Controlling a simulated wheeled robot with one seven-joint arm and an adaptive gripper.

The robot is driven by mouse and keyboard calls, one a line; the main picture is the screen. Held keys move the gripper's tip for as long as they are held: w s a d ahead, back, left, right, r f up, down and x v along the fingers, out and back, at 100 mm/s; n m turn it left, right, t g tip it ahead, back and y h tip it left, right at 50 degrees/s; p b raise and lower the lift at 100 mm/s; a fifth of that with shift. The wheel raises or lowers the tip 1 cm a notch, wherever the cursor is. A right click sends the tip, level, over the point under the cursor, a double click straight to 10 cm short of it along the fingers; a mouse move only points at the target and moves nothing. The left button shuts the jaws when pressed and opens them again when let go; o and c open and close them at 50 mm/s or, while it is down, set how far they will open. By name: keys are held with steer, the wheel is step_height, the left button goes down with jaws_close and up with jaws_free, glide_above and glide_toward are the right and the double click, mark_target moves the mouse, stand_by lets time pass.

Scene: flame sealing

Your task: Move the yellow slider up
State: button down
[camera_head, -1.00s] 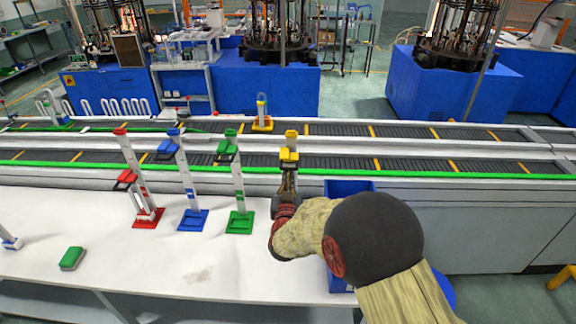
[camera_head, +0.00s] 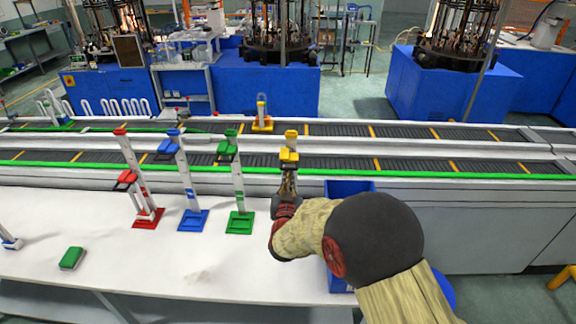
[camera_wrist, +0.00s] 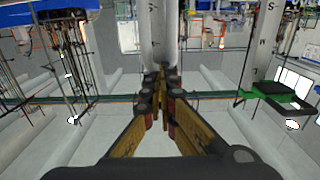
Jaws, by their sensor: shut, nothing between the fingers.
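The yellow slider (camera_head: 289,154) sits high on its upright post, just below the yellow top cap (camera_head: 291,134). My gripper (camera_head: 289,174) is directly below the slider in the head view, in front of the post, and hides the post's lower part and base. In the wrist view, my gripper's fingertips (camera_wrist: 160,80) are together in front of a pale post (camera_wrist: 160,35), with nothing seen between them. The yellow slider cannot be made out in the wrist view. Whether the fingers touch the slider or post is unclear.
A green slider (camera_head: 228,147), a blue slider (camera_head: 167,148) and a red slider (camera_head: 126,178) are on posts to the left. The green slider also shows in the wrist view (camera_wrist: 280,93). A green block (camera_head: 71,258) lies on the white table (camera_head: 190,270). A conveyor runs behind.

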steer(key=shift+r+p, duration=0.45)
steer(key=shift+r, duration=0.95)
steer(key=shift+f+b, duration=0.85)
steer(key=shift+f, duration=0.15)
steer(key=s, duration=1)
steer(key=shift+a, duration=0.2)
